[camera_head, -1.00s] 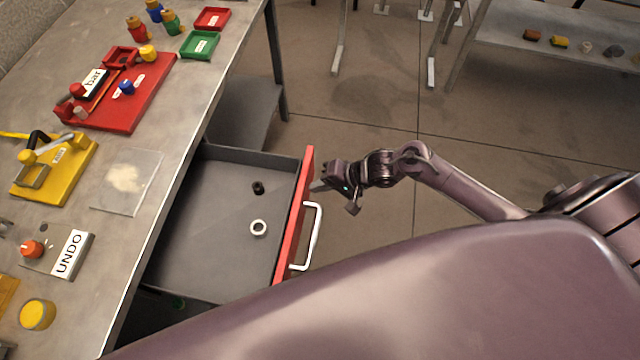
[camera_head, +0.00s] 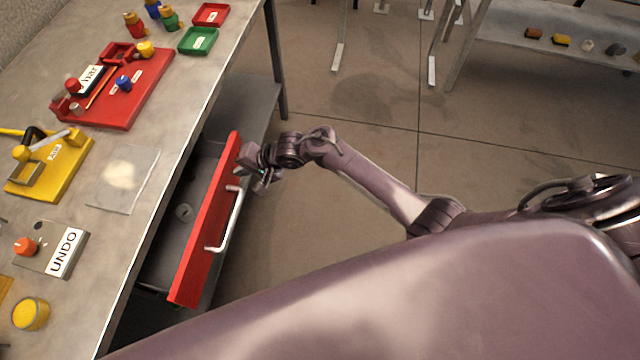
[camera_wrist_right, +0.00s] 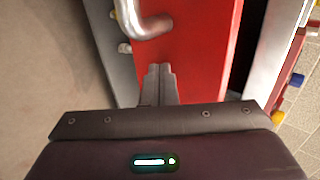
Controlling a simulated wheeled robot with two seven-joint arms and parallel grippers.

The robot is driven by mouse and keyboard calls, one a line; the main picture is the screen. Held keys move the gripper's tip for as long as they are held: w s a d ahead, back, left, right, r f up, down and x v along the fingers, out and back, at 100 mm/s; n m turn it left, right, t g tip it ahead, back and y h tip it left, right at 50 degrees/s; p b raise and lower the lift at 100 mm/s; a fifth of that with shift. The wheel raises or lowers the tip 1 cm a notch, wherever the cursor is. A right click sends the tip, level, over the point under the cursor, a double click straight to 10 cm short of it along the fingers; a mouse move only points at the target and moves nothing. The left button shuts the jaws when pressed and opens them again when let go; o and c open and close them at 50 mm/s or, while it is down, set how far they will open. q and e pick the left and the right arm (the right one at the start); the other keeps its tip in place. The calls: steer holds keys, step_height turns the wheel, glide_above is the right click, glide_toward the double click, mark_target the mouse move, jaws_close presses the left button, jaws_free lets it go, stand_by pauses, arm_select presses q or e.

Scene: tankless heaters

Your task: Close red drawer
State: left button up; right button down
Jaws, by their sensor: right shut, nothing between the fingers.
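The red drawer (camera_head: 203,240) sits under the workbench, partly pulled out, with a gap showing between its red front and the bench edge. A silver handle (camera_head: 232,222) is on the front. In the right wrist view the closed fingertips (camera_wrist_right: 158,72) point at the red face (camera_wrist_right: 195,60), beside the handle (camera_wrist_right: 146,24). My left gripper is not in view.
The workbench (camera_head: 150,180) on the left carries a red board (camera_head: 135,95), a yellow fixture (camera_head: 62,165), an UNDO block (camera_head: 50,248) and a clear plate (camera_head: 125,180). Another table (camera_head: 520,55) stands at the back right. The floor between is clear.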

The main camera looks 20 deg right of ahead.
mark_target(211, 166)
steer(key=w+a+b, duration=0.1)
steer(key=a, duration=0.1)
steer(key=w+a+b, duration=0.1)
steer(key=w+a, duration=0.1)
steer(key=w+a+b, duration=0.1)
steer(key=w+a, duration=0.1)
steer(key=a, duration=0.1)
steer(key=shift+a+f, duration=0.1)
steer(key=shift+f, duration=0.05)
steer(key=shift+w+a, duration=0.1)
steer(key=shift+a, duration=0.05)
steer(key=shift+r, duration=0.25)
steer(key=shift+a+r, duration=0.1)
steer(key=shift+a, duration=0.05)
